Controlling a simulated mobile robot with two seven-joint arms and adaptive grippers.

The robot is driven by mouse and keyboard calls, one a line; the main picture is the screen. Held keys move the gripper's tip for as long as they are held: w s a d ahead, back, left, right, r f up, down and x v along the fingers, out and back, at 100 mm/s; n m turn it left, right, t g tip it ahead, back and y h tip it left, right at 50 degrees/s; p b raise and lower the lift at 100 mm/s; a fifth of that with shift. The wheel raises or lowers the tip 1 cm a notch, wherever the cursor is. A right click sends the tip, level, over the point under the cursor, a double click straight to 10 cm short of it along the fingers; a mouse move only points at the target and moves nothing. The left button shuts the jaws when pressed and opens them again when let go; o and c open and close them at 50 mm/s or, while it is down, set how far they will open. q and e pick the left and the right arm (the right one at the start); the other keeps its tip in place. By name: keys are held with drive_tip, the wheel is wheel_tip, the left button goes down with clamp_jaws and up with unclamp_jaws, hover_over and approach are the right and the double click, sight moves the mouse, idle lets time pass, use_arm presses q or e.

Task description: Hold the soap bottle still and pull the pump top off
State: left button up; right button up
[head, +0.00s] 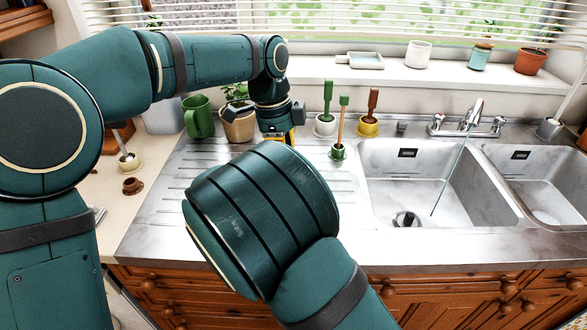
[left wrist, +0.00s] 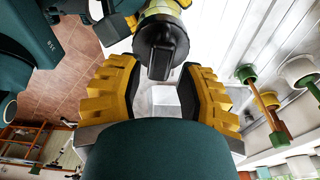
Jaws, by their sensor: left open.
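A dark, round-topped piece with a blunt spout (left wrist: 162,45), which looks like the pump top, is at the top centre of the left wrist view. It lies ahead of my left gripper (left wrist: 158,85), whose yellow fingers are open and apart from each other. I cannot see the fingers touching it. Yellow parts (left wrist: 174,9) show behind it, and I cannot tell whether they are bottle or right gripper. In the head view my left gripper (head: 277,133) points down at the counter, partly hidden by my right arm. The bottle's body is not clearly visible, and my right gripper is hidden there.
A green mug (head: 198,117) and potted plant (head: 238,122) stand left of my left gripper. A windowsill (head: 390,75) runs behind.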

use_arm(q)
drive_tip(key=shift+d+f, duration=0.2)
drive_tip(key=shift+f, duration=1.25)
use_arm(e)
drive_tip(key=shift+f, duration=0.1)
use_arm(q)
clamp_jaws()
drive_tip(key=shift+r, duration=0.85)
drive_tip(key=shift+r, duration=2.4)
drive_tip(key=shift+r, duration=0.1)
